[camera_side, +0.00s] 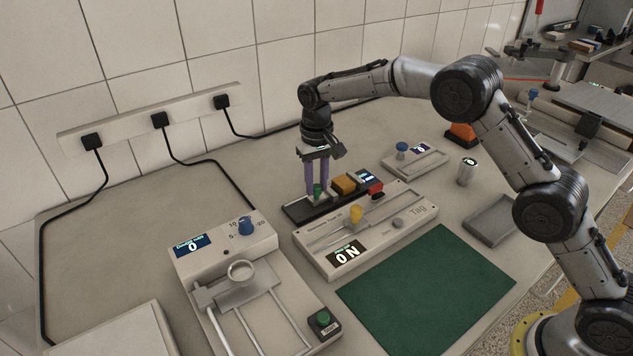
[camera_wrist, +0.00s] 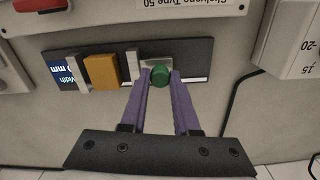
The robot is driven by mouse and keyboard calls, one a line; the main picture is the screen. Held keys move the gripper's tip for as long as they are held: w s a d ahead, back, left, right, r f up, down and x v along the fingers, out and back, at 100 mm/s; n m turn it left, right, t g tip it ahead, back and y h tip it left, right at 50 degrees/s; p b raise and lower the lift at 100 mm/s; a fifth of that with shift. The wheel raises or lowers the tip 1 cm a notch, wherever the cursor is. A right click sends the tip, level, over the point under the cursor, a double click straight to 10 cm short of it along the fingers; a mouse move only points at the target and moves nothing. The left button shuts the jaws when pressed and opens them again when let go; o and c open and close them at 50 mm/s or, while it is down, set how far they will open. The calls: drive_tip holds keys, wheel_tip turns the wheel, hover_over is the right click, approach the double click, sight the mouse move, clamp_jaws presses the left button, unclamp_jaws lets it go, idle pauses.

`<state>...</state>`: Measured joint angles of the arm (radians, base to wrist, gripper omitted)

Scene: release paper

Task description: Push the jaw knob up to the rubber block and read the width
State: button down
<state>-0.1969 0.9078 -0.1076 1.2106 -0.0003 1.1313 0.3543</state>
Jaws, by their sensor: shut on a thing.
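The width gauge (camera_wrist: 205,52) is a black bar with an upright pale jaw plate (camera_wrist: 132,62) and a green knob (camera_wrist: 160,77) on the sliding jaw. My gripper (camera_wrist: 160,74) has its two purple fingers shut on the green knob, one on each side. The orange-yellow rubber block (camera_wrist: 101,71) sits to the left of the jaw plate, with a narrow gap between them, and against the fixed end plate on its other side. The width display (camera_wrist: 62,72) is partly hidden and its number is hard to read. In the side view the block (camera_side: 344,185) stands right of the knob (camera_side: 317,191).
In front of the gauge is a grey tester (camera_side: 330,262) with a yellow knob and a display reading 0 N. A green mat (camera_side: 427,290) lies before it.

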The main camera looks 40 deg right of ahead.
drive_tip(key=shift+r, duration=0.1)
idle(0.8)
drive_tip(key=shift+d, duration=2.15)
drive_tip(key=c, duration=0.6)
unclamp_jaws()
drive_tip(key=shift+c, duration=0.2)
drive_tip(key=shift+a, duration=0.1)
drive_tip(key=shift+r, duration=0.35)
wheel_tip(320, 180, up, 13)
